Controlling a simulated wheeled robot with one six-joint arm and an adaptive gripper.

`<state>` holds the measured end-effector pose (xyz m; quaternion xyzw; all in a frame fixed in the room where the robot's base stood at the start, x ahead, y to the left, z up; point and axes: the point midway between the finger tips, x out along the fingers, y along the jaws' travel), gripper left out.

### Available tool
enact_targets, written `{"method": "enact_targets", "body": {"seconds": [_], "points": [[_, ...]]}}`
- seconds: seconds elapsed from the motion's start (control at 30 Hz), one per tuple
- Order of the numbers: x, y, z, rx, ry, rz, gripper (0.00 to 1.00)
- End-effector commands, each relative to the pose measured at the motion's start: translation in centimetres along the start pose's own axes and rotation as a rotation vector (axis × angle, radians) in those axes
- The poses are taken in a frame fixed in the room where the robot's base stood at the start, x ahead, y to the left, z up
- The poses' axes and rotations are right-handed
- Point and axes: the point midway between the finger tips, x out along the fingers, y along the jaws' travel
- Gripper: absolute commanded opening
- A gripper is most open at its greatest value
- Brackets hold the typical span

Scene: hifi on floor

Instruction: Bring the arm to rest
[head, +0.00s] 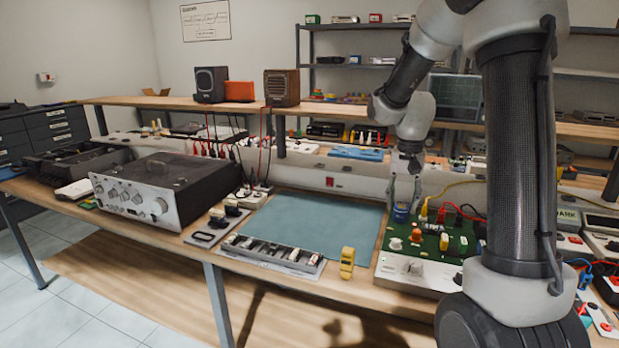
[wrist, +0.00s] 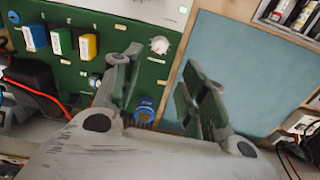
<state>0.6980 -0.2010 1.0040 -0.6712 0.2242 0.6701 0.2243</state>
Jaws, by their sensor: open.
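My gripper (head: 404,188) hangs down over the bench at the back left part of the green circuit board (head: 452,244). Its two fingers stand apart with nothing held between them; they also show spread in the wrist view (wrist: 163,68). A blue round component (head: 401,213) sits on the board just under the fingertips. In the wrist view this blue component (wrist: 146,108) shows between the fingers, nearer the left one. I cannot tell whether a finger touches it. My arm comes down from the upper right of the head view.
A blue-green mat (head: 318,226) lies clear left of the board. A tray of parts (head: 272,252) and a yellow component (head: 347,262) stand at the front edge. A large amplifier (head: 165,190) stands left. Cables and plugs (head: 445,210) rise from the board, right of my gripper.

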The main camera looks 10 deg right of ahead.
Motion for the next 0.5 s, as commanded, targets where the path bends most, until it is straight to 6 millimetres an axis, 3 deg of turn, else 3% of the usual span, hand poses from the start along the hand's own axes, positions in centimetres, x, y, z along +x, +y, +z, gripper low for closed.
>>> {"method": "enact_targets", "body": {"seconds": [0.13,0.23,0.5], "points": [[0.1,0.1,0.2,-0.072,-0.008,0.004,0.42],[1.1,1.6,2.7,-0.182,-0.066,0.030,0.42],[-3.5,5.1,10.3,-0.420,-0.029,0.009,0.42]]}}
